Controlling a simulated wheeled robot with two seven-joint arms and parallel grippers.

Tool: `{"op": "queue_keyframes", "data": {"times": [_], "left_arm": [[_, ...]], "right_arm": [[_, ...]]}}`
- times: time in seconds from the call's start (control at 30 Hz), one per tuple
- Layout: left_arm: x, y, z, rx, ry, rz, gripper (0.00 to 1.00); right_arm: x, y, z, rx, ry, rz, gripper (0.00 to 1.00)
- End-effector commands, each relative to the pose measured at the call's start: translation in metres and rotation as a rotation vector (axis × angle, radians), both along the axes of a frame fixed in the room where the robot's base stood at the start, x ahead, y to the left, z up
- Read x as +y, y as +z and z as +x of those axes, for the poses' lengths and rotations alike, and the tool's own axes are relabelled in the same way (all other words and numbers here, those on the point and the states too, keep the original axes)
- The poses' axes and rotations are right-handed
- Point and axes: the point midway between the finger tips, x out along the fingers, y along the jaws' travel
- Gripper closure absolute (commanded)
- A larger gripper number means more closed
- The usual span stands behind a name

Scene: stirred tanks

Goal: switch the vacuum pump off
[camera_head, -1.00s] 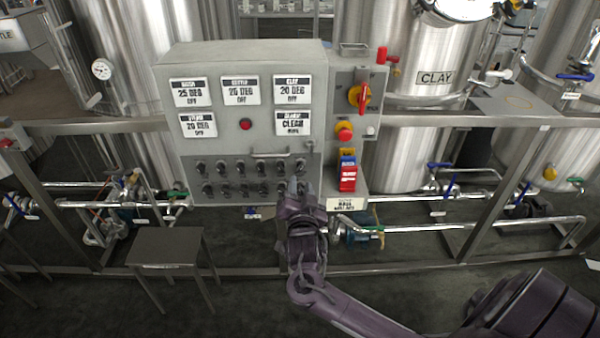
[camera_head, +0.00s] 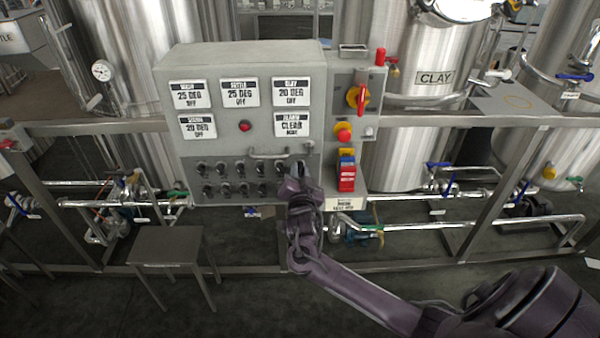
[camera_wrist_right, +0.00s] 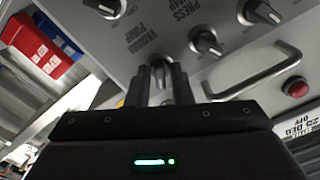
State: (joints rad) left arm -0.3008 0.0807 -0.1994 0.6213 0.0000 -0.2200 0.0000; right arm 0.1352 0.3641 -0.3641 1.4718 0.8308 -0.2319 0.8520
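The vacuum pump knob (camera_wrist_right: 160,72) is on the grey control panel (camera_head: 300,75), beside lettering that reads as vacuum pump in the right wrist view. My right gripper (camera_wrist_right: 160,80) is at this knob, one finger on each side of it. The fingers are apart; no firm contact with the knob shows. In the head view the right gripper (camera_head: 298,172) is at the lower right of the panel and hides the knob there. My left gripper is not in view.
Several black knobs (camera_head: 224,168) fill the panel's lower part, with a metal handle (camera_head: 268,156) above them. A red-yellow rotary switch (camera_head: 357,98), a red button (camera_head: 343,133) and a red-blue holder (camera_head: 346,178) are to the right. A stool (camera_head: 166,246) stands lower left.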

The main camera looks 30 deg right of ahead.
Motion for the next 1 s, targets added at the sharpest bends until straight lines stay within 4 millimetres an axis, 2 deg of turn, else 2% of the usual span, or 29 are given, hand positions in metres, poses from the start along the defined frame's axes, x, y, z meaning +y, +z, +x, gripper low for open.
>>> {"op": "queue_keyframes", "data": {"times": [0.27, 0.47, 1.0], "left_arm": [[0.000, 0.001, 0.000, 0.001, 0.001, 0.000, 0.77], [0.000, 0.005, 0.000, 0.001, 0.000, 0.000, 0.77], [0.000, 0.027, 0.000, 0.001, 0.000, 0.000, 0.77]], "right_arm": [[0.000, 0.000, 0.000, 0.014, 0.000, -0.020, 1.00], [0.000, 0.001, 0.000, 0.059, -0.001, -0.096, 1.00], [0.000, 0.002, 0.000, 0.311, -0.001, -0.505, 1.00]]}}
